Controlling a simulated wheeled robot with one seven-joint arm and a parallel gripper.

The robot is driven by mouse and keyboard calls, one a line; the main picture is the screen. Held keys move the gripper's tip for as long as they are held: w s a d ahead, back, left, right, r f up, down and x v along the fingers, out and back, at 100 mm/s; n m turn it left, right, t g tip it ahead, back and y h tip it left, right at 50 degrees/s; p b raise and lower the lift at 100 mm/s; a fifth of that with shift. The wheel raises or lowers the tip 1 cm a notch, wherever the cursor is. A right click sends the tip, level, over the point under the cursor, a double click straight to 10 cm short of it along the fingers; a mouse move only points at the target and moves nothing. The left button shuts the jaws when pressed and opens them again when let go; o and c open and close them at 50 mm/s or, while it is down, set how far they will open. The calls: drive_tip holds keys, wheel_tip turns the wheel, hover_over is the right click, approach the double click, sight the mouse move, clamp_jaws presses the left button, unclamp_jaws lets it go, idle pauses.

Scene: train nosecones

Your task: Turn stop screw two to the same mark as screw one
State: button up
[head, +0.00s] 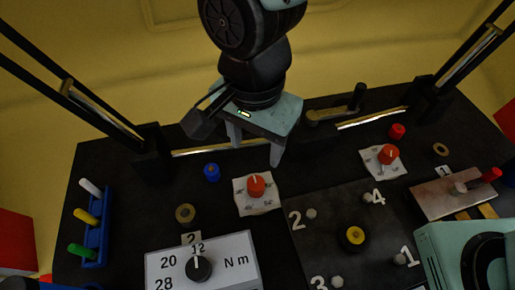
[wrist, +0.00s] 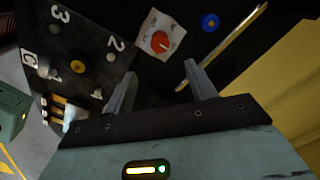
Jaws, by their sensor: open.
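A red screw knob (head: 256,187) on a white marked plate (head: 266,208) sits left of centre, on the side of a "2" tag (head: 191,239). A second red knob (head: 388,154) on a similar plate sits at the right, near a "1" tag. Each has a pale pointer line; the left one points roughly away from me, and the plate marks are too small to read. My gripper (head: 256,153) is open and empty, above and just behind the left knob. In the wrist view the left knob (wrist: 160,41) lies ahead between the fingers, apart from them.
A blue cap (head: 211,172) and brass ring (head: 185,213) lie left of the knob. A torque dial box (head: 230,262) stands in front. A numbered bolt plate (head: 330,227) is to the right. A blue rack (head: 97,226) with coloured handles stands far left.

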sight(256, 183)
wheel_tip(256, 183, down, 14)
drive_tip(key=b, duration=0.3)
drive_tip(key=shift+r, duration=0.1)
drive_tip(key=c, duration=1)
